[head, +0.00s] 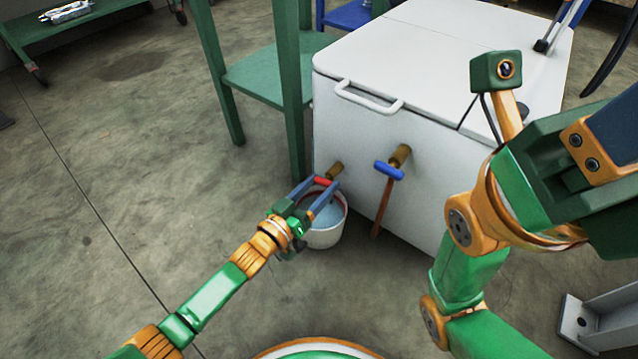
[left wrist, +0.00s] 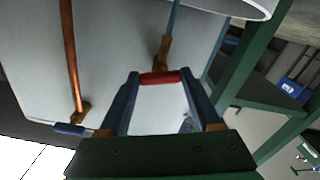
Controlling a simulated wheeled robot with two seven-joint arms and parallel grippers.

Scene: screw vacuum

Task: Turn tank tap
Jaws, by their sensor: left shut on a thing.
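A white tank (head: 420,80) stands at the centre with two taps low on its front. The left tap has a red handle (head: 322,181) on a brass spout (head: 335,170); the handle also shows in the left wrist view (left wrist: 160,77). The other tap has a blue handle (head: 388,170) and a copper pipe below it. My left gripper (head: 318,187) is shut on the red handle, its blue fingers on either side of it. My right gripper (head: 612,135) is only partly in view at the right edge; its fingertips are out of frame.
A white bucket (head: 327,225) with bluish contents stands on the floor below the red tap, close under my left gripper. A green table (head: 265,75) stands left of the tank. A white handle (head: 368,97) sticks out of the tank front.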

